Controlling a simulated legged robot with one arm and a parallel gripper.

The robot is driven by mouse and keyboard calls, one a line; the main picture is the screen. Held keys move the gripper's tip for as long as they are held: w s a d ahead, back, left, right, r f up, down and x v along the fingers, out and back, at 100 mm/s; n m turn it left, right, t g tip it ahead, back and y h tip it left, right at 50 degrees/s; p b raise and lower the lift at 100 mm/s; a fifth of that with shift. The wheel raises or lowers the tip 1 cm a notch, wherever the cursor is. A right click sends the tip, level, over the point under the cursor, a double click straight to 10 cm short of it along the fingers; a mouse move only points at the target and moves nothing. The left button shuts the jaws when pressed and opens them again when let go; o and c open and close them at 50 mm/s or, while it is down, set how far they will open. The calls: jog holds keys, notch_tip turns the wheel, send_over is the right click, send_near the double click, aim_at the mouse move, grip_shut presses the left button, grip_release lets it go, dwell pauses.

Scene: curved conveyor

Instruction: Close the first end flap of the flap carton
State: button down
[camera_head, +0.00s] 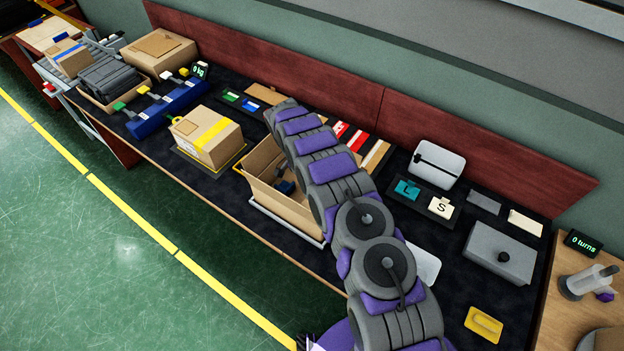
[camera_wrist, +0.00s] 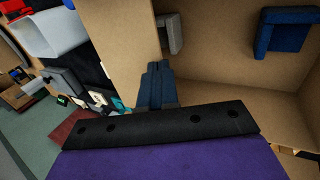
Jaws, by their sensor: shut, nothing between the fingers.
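The open flap carton (camera_head: 281,208) stands at the middle of the dark bench on a pale plate, partly hidden behind my purple and grey arm. A cardboard piece (camera_head: 265,95) shows behind it; I cannot tell if it is one of its flaps. In the wrist view my gripper (camera_wrist: 158,68) is shut and empty, its blue-grey fingers close together over the carton's cardboard (camera_wrist: 215,92). I cannot tell if they touch it. A blue item (camera_wrist: 281,27) and a grey item (camera_wrist: 170,34) lie inside the carton.
A taped closed carton (camera_head: 208,138) stands left of the open one. A blue bar-shaped rack (camera_head: 165,112) is farther left. Right are a white case (camera_head: 437,164), a grey lidded box (camera_head: 500,252) and a yellow piece (camera_head: 484,324). A red-brown board (camera_head: 440,128) backs the bench.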

jog(key=shift+f, duration=0.25)
dwell(0.4)
jog(key=shift+d, duration=0.15)
